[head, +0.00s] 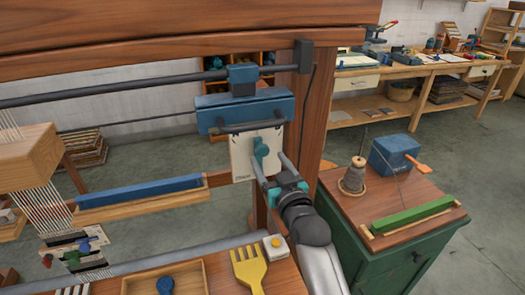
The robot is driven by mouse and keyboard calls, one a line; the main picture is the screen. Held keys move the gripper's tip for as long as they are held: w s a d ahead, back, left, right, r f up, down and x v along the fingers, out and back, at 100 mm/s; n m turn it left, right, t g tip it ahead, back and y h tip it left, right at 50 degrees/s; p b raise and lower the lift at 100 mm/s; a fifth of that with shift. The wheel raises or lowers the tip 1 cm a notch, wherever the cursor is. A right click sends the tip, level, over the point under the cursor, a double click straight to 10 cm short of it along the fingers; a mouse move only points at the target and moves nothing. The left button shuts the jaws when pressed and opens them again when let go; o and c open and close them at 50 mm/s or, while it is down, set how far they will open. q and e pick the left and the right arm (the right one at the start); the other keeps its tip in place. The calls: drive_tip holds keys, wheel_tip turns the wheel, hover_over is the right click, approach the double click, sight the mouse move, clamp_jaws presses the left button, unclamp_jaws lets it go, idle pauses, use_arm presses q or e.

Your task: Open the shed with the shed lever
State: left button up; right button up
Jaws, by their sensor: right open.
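The shed lever appears to be the teal knob (260,147) on a pale plate at the loom's right side. The plate (242,160) hangs below a blue housing (245,110) with a dark bar across it. My right gripper (270,165) reaches up from below, with its fingers apart in front of the plate. One finger is close to the knob; I cannot tell whether it touches. Pale warp threads (60,210) run down from a wooden block (28,158) at the left. My left gripper is not in view.
A wooden post (312,115) stands right of the lever. A blue bar lies in a wooden tray (145,205) at the left. A yellow comb (248,268) is at the front. A green cabinet (385,265) with a thread cone (354,177) stands at the right.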

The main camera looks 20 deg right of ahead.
sight(263, 152)
drive_tip(key=shift+w+a+b, duration=0.1)
drive_tip(key=shift+w+b, duration=0.25)
drive_tip(key=shift+w, duration=2.55)
clamp_jaws()
